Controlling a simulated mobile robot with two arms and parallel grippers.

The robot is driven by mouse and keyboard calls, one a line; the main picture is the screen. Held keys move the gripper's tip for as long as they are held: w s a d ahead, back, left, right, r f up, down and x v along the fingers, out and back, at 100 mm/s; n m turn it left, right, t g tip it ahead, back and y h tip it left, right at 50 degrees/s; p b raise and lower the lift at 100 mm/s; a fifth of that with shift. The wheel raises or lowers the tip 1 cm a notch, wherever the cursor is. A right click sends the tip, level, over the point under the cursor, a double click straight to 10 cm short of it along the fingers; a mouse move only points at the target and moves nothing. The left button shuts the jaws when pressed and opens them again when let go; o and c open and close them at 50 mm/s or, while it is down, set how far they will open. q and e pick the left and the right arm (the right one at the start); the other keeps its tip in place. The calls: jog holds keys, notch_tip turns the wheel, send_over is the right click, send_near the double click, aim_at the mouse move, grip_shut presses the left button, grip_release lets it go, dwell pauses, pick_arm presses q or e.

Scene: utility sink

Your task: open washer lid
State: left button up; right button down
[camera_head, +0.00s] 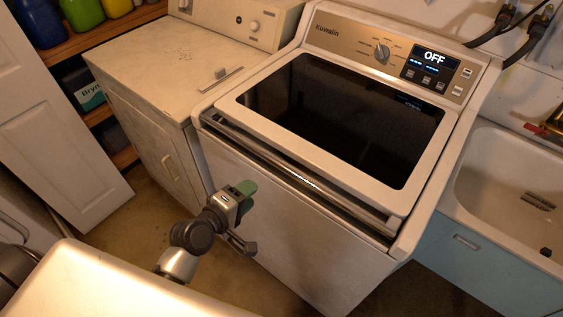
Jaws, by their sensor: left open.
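The washer (290,214) is a white top-loader in the middle of the head view. Its lid (228,105) has a white frame around a dark glass window and lies down over the top. A metallic strip (300,172) runs along the lid's front edge. The control panel (385,55) behind the lid reads OFF. My left gripper (246,216) is open and empty, in front of the washer's front face at its left side, lower than the lid edge in the picture. It appears apart from the lid. My right gripper is not in view.
A second white appliance (150,75) stands left of the washer. A utility sink (512,180) on a blue cabinet (490,262) stands to the right. A white door (50,130) and shelves with bottles are at the left. Some floor shows in front of the appliances.

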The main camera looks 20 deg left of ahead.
pick_arm(q)
send_near(276, 161)
jog(key=f, duration=0.2)
jog(key=shift+n+t+h, duration=0.3)
jog(key=shift+t, duration=0.1)
jog(key=p+x, duration=0.1)
jog(key=x, duration=0.9)
jog(key=shift+a+r+p, duration=0.1)
jog(key=shift+p, duration=0.2)
jog(key=shift+c, duration=0.2)
grip_shut()
